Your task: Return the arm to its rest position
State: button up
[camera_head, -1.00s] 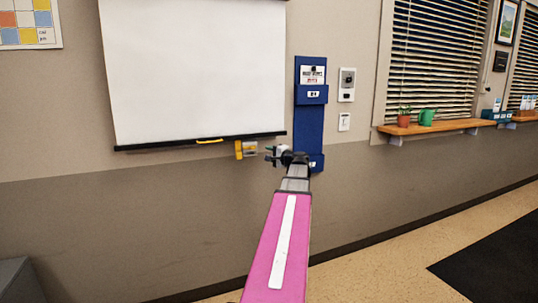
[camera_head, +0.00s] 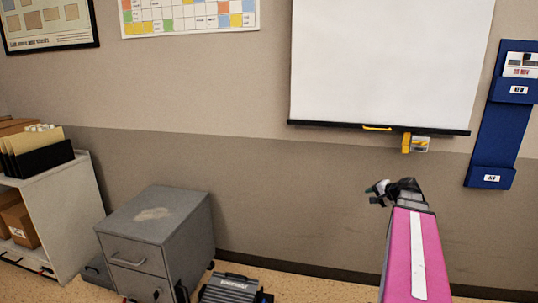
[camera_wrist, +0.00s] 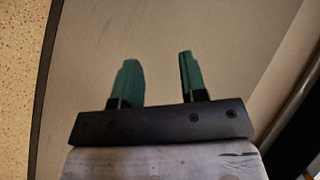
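My arm, with a pink link, reaches up from the lower right of the head view. My gripper (camera_head: 376,191) is in front of the lower grey wall, below the white screen. In the wrist view its two green fingers (camera_wrist: 158,82) stand apart with nothing between them, so it is open and empty. Behind the fingers there is only plain wall.
A grey filing cabinet (camera_head: 160,240) stands against the wall, with a dark case (camera_head: 232,289) on the floor beside it. A white shelf (camera_head: 70,205) holds folders and boxes at left. A blue wall holder (camera_head: 503,125) hangs at right. A yellow item (camera_head: 407,142) sits under the screen (camera_head: 390,60).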

jog(key=s+a+f+n+g+h, duration=0.2)
jog(key=s+a+f+n+g, duration=0.2)
jog(key=s+a+f, duration=0.4)
jog(key=s+a+f+n+g+h, duration=0.3)
jog(key=s+a+f, duration=0.6)
jog(key=a, duration=0.7)
notch_tip(320, 180, down, 3)
jog(key=n+g, duration=0.2)
jog(key=shift+a+n+g+h, duration=0.3)
jog(key=shift+a, duration=0.05)
jog(key=shift+f, duration=0.1)
jog(key=shift+c, duration=0.3)
